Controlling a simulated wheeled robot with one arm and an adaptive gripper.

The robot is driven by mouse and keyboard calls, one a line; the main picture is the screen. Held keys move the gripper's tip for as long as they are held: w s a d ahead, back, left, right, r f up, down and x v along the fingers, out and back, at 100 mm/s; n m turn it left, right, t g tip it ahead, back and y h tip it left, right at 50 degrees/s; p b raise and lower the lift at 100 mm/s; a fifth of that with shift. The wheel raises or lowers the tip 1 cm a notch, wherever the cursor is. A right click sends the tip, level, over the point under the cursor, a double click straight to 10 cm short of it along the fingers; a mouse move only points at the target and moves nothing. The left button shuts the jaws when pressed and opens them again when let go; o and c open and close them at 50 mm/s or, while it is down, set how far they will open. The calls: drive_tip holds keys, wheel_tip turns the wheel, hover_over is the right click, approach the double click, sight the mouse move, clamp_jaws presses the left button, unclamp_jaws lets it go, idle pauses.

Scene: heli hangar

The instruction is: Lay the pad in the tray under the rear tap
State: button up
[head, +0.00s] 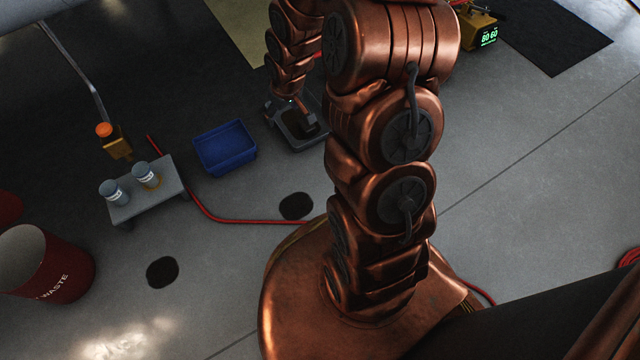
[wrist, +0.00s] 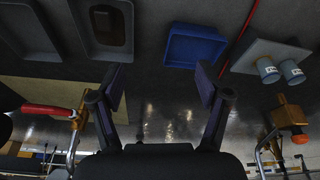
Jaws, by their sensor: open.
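My gripper (wrist: 160,78) is open in the wrist view, with nothing between its fingers. In the head view, a grey tray (head: 317,143) lies on the floor below the end of my arm, partly covered. A tap with an orange knob (head: 104,130) and brass body (head: 118,148) hangs at the left; an orange knob also shows in the wrist view (wrist: 299,139). I cannot make out a pad for certain.
A blue bin (head: 225,148) stands beside a low grey stand (head: 158,196) with two cups (head: 146,175). A red hose (head: 230,218) crosses the floor. A red waste drum (head: 68,275) is at left. Two dark round patches (head: 296,206) mark the floor.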

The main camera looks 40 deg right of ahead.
drive_tip(key=s+a+r+g, duration=0.2)
drive_tip(key=s+r, duration=0.4)
drive_tip(key=s, duration=0.4)
drive_tip(key=s+a+r+g, duration=0.2)
drive_tip(key=s+a+r, duration=0.3)
drive_tip(key=s, duration=0.6)
drive_tip(key=s+a+r+m+g, duration=0.1)
drive_tip(key=s+a+r, duration=0.3)
drive_tip(key=s, duration=0.7)
wheel_tip(320, 180, up, 3)
drive_tip(key=shift+f+g, duration=0.15)
drive_tip(key=shift+g, duration=0.55)
drive_tip(key=shift+w, duration=0.1)
